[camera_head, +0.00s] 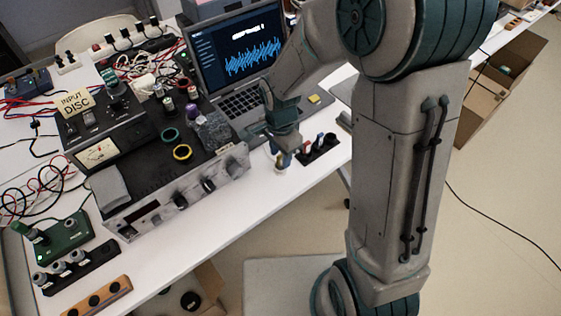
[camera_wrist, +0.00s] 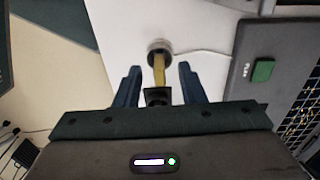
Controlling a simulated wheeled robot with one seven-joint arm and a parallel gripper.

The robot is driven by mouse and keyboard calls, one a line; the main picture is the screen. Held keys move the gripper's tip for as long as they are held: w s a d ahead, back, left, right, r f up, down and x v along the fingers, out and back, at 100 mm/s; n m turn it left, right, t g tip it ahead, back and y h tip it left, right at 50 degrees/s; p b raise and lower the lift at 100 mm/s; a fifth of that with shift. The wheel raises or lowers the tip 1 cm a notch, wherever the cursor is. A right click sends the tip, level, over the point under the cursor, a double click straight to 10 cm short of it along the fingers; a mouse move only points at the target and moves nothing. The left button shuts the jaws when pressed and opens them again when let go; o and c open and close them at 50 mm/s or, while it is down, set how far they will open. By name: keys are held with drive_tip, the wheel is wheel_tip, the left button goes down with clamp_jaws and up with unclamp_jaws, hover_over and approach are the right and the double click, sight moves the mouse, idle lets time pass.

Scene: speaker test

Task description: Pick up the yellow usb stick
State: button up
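A narrow yellow piece (camera_wrist: 159,72), which looks like the yellow usb stick, shows in the wrist view. Its far end meets a small round whitish-metallic cup (camera_wrist: 157,46); I cannot tell whether it stands inside it. A dark square part (camera_wrist: 156,97) is at its near end. My gripper (camera_wrist: 158,78) is open, one blue finger on each side of the yellow piece, with a gap on both sides. In the head view my gripper (camera_head: 282,158) is low over the white table's front edge, and hides most of the stick there.
A black holder (camera_head: 320,149) with small items stands just right of my gripper. The open laptop (camera_head: 240,95) is behind it, with a yellow patch (camera_head: 314,98) on its deck. A knobbed grey device (camera_head: 180,190) is to the left. Cables crowd the back left.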

drive_tip(key=shift+f, duration=0.7)
clamp_jaws()
drive_tip(key=shift+r, duration=0.2)
drive_tip(key=shift+r, duration=0.25)
drive_tip(key=r, duration=0.3)
drive_tip(key=shift+w+d+r, duration=0.1)
drive_tip(key=shift+d+r, duration=0.15)
drive_tip(key=shift+r, duration=0.15)
drive_tip(key=w+d+r, duration=0.1)
drive_tip(key=d+r, duration=0.5)
drive_tip(key=d, duration=0.5)
drive_tip(key=shift+w+r, duration=0.2)
